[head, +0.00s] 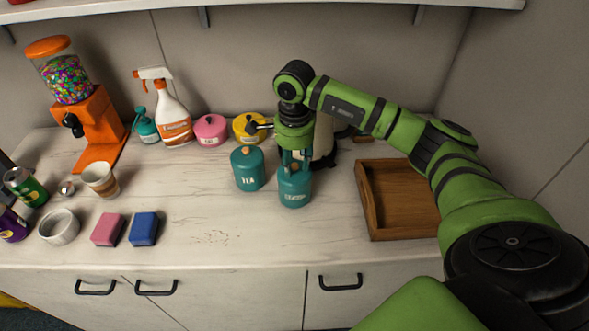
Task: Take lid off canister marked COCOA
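A teal canister (294,190) stands upright on the counter. Its white label is too small to read for certain. My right gripper (295,160) points down directly over this canister, with its fingers at the lid. The fingers hide most of the lid, and I cannot tell whether they grip its knob. A matching teal canister marked TEA (248,171) stands just to its left with its lid on. A pink canister (211,131) and a yellow canister (249,128) stand behind, lids on, labels unreadable. My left gripper is not in view.
A wooden tray (366,203) lies right of the canisters. A cream object (325,137) is partly hidden behind my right gripper. A spray bottle (173,118), candy dispenser (97,122), cup (101,181) and two sponges (144,229) stand left.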

